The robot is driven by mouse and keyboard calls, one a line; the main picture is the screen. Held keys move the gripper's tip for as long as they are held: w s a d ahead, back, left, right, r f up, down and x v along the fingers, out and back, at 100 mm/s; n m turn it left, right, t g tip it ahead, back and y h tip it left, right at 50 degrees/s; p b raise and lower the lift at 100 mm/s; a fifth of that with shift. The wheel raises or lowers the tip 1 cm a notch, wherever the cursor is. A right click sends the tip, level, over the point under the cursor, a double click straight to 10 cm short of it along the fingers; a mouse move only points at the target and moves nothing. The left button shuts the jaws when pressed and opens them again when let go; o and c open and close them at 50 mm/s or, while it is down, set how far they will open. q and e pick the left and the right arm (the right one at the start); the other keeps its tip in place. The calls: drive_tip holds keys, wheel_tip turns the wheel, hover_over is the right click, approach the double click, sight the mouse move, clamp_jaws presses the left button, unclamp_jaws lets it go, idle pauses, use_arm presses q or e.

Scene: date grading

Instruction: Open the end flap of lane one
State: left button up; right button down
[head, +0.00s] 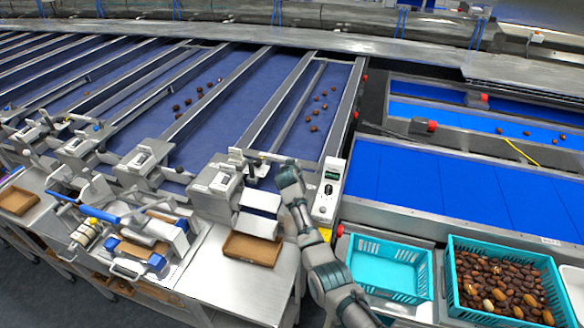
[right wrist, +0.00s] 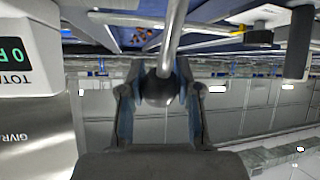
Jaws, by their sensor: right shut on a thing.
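The rightmost lane (head: 312,112) has a blue belt with several dates on it and ends at a metal outlet unit (head: 215,185). Sloped pale metal plates (head: 258,201) hang below this outlet; I cannot tell which part is the end flap. My right gripper (head: 268,163) is at the lane's near end, left of the control box (head: 329,190). In the right wrist view, my right gripper (right wrist: 161,86) is shut on a dark knob at the end of a metal lever (right wrist: 175,35). My left gripper is not in view.
A brown tray (head: 252,250) sits on the steel bench below the outlet. An empty turquoise crate (head: 388,251) and a date-filled crate (head: 455,270) stand at right. Blue-handled equipment (head: 90,208) occupies the left bench.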

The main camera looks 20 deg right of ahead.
drive_tip(key=shift+f, duration=0.25)
drive_tip(key=c, duration=0.8)
unclamp_jaws()
drive_tip(key=shift+s+r, duration=0.1)
drive_tip(key=v, duration=1.2)
drive_tip(key=shift+f, duration=0.25)
